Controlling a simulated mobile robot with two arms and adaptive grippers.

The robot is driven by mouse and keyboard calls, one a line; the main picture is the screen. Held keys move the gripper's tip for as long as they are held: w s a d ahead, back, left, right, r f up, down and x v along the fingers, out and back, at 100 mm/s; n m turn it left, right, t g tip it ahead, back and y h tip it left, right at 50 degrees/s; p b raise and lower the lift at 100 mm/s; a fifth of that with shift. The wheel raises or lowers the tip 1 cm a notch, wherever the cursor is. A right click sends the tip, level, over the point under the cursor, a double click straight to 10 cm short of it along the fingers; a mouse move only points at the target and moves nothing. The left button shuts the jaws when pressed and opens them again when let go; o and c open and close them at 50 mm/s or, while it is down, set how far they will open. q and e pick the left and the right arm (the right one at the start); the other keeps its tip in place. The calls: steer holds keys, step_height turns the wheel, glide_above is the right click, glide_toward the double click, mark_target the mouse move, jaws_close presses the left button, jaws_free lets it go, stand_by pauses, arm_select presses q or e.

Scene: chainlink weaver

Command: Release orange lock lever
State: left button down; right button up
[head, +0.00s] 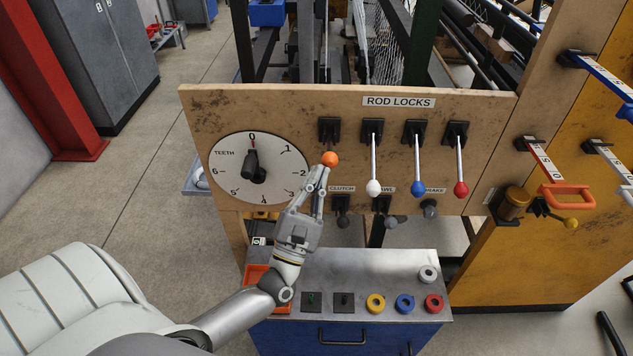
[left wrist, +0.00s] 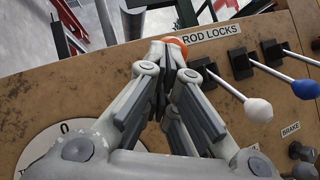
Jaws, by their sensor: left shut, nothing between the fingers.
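The orange lock lever's round orange knob (head: 330,158) is at the left end of the ROD LOCKS row on the wooden panel. Its black mount (head: 329,129) is just above it, and its rod is not visible. The white (head: 374,187), blue (head: 417,187) and red (head: 461,188) levers hang down to its right. My left gripper (head: 322,172) is shut, with its fingertips at the orange knob; I cannot tell if they touch. In the left wrist view, the fingers cover most of the orange knob (left wrist: 176,46). My right gripper is not in view.
A TEETH dial (head: 230,185) is on the panel left of my gripper. Small dark knobs, including one under CLUTCH (head: 343,220), stick out below the levers. A blue cabinet (head: 290,338) with a metal top stands below, bearing coloured rings and an orange tray (head: 254,273).

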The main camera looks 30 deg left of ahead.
arm_select(q)
steer(key=shift+w+a+r+p, duration=0.15)
steer(key=shift+r+p, duration=0.1)
steer(key=shift+r, duration=0.7)
steer(key=shift+w+r+p, duration=0.15)
steer(key=shift+r+p, duration=0.05)
steer(key=shift+r, duration=0.75)
